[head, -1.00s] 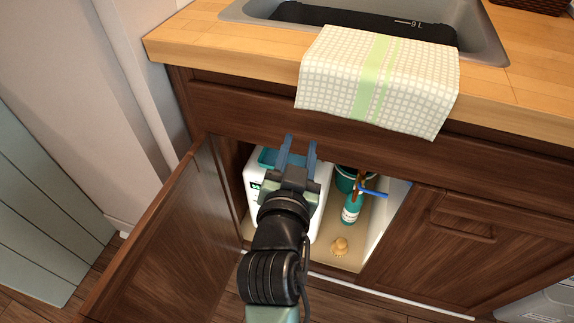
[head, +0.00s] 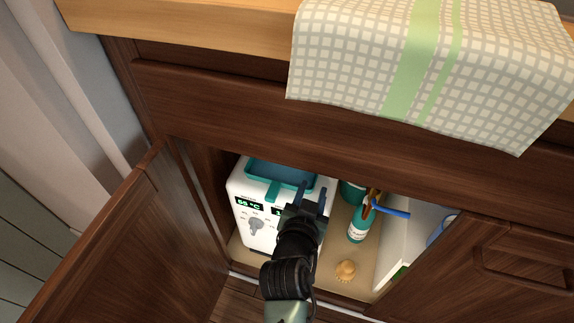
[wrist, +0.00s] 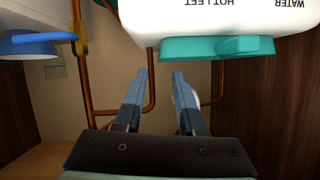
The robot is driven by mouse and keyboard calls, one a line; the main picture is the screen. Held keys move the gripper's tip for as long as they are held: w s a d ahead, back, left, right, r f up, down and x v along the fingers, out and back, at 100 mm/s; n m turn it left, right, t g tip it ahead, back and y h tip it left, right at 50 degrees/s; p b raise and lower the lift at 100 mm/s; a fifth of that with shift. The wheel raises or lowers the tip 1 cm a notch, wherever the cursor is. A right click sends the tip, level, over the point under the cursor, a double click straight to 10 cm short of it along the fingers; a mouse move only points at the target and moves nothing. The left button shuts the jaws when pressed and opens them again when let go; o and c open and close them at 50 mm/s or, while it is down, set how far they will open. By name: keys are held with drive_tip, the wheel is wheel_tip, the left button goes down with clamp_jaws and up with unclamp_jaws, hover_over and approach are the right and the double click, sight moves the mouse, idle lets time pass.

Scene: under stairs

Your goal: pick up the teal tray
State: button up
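The teal tray (head: 283,177) sits on top of a white appliance (head: 258,218) with a green display, inside the open cabinet. It has a teal rim and a tab over the front edge. In the wrist view the appliance's lettering is upside down and the teal tray (wrist: 205,50) shows along its edge. My gripper (head: 311,192) is open and empty, at the tray's front right corner in the head view. In the wrist view my gripper (wrist: 159,75) has its fingers apart, left of and below the tray in the picture. I see no contact.
The open cabinet door (head: 140,245) is at left. Right of the appliance are a teal bottle (head: 357,225), a blue handle (head: 390,209), a wooden knob-like object (head: 345,270) and a white panel (head: 395,250). Copper pipes (wrist: 150,70) run behind. A checked towel (head: 430,75) hangs above.

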sight(317, 176)
drive_tip(key=shift+b+x, duration=0.35)
drive_tip(key=shift+x, duration=0.85)
drive_tip(key=b+x, duration=0.1)
drive_tip(key=x, duration=0.1)
drive_tip(key=b+x, duration=0.2)
drive_tip(key=shift+s+a+f, duration=0.1)
drive_tip(key=shift+s+f, duration=0.05)
drive_tip(key=shift+f, duration=0.2)
drive_tip(key=shift+w+f, duration=0.1)
drive_tip(key=shift+w, duration=0.5)
clamp_jaws()
